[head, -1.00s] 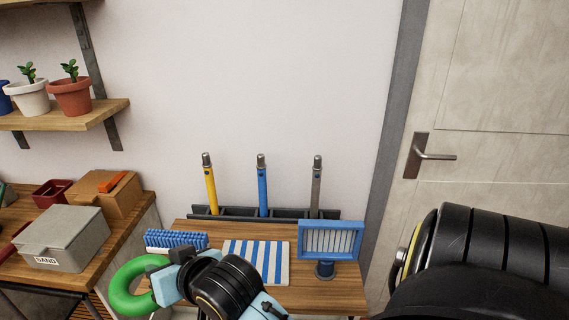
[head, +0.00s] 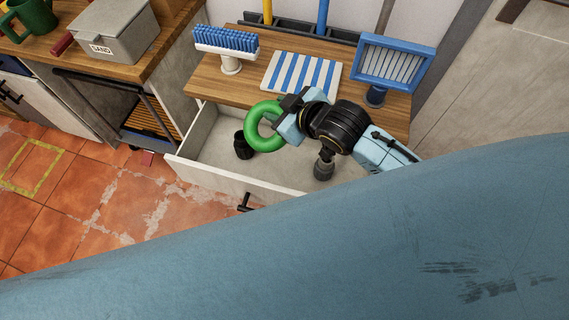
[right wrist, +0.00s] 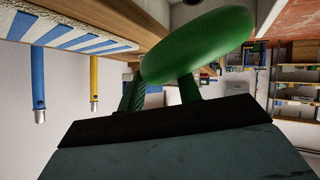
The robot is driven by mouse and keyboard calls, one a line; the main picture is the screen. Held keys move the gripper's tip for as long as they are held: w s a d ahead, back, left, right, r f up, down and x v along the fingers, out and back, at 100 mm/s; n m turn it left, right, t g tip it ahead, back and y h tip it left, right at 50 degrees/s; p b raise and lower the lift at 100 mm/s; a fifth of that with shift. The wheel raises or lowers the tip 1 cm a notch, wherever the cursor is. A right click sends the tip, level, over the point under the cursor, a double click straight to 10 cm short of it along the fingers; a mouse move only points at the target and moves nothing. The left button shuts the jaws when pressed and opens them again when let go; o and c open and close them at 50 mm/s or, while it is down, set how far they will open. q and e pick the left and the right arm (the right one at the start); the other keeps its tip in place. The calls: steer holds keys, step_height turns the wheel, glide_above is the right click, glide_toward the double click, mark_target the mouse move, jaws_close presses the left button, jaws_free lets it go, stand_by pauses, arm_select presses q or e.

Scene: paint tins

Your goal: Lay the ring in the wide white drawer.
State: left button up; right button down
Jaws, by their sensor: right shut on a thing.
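The green ring (head: 255,133) is gripped by my right gripper (head: 284,115) and held above the open wide white drawer (head: 222,181). In the right wrist view the ring (right wrist: 198,46) sits between the fingertips (right wrist: 165,85), apart from any surface. The drawer is pulled out below the wooden tabletop. A dark cup-like thing (head: 242,147) stands inside it at the left, and a dark grey thing (head: 323,167) is inside toward the right, below my wrist. My arm hides the drawer's right part. My left gripper is not in view.
On the tabletop (head: 208,84) stand a blue brush (head: 226,41), a striped board (head: 302,73) and a blue-framed thing (head: 394,64). A grey sand box (head: 112,38) is on the bench at left. The drawer floor between the two dark things looks bare.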

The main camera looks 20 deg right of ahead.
steer(key=f+n+b, duration=0.1)
steer(key=f, duration=0.4)
steer(key=s+f+n+b, duration=0.1)
steer(key=f, duration=0.5)
steer(key=s+d+f+n+b, duration=0.1)
steer(key=f, duration=0.5)
steer(key=shift+y+b, duration=0.4)
steer(key=shift+r, duration=0.1)
steer(key=c, duration=0.9)
jaws_free()
steer(key=shift+c, duration=0.2)
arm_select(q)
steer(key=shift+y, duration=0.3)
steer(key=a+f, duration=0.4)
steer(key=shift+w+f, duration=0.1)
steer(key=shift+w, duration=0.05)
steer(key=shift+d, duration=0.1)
arm_select(e)
steer(key=shift+d, duration=0.1)
